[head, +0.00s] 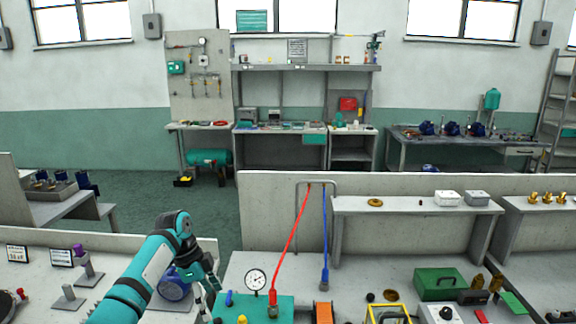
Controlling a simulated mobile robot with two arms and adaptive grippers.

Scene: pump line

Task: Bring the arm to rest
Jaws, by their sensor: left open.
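My left arm comes in from the lower left, bends at a raised joint and points down. My left gripper (207,300) is open and low over the bench, just left of a teal plate (285,301). A blue pump or motor body (174,285) is partly hidden behind my arm. I cannot see anything between the fingers. My right gripper is not in view.
A pressure gauge (255,280) stands by the teal plate. A red hose (291,238) and a blue hose (324,240) hang from a frame. A green box (438,284) sits to the right. A raised shelf (400,205) and bench back wall lie behind.

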